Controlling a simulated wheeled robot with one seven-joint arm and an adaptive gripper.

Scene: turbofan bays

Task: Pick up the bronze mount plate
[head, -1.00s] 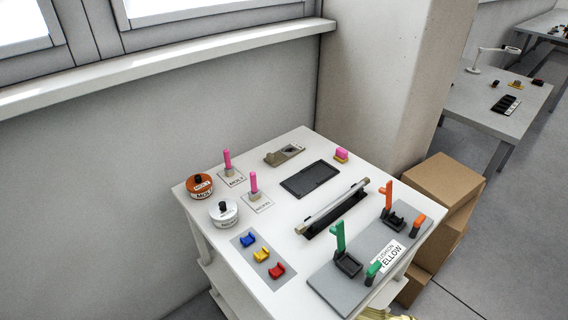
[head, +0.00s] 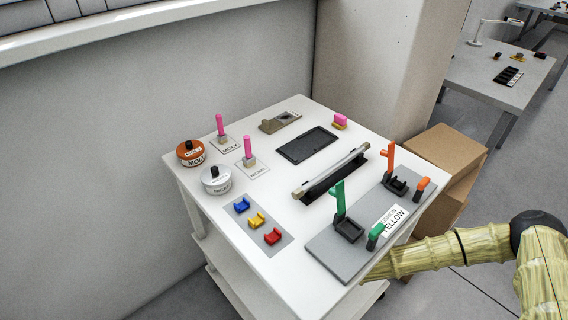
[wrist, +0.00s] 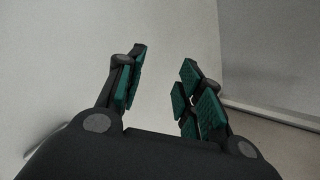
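The bronze mount plate (head: 280,121) appears to be the flat brownish-bronze piece with a raised block at its left end. It lies at the back of the white table in the head view, behind the dark tray. My gripper (wrist: 160,90) shows in the wrist view with its two teal-padded fingers apart and nothing between them. It faces a plain pale wall or surface, and the plate is not in that view. In the head view my arm is at the lower right, beside the table, and the gripper itself is hidden.
The table (head: 275,285) also holds a dark tray (head: 307,145), a long bar on a black stand (head: 330,176), two round tins (head: 216,182), pink-handled brushes (head: 249,152), coloured clips (head: 257,220) and a grey board (head: 335,262) with upright tools. Cardboard boxes (head: 440,160) stand at the right.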

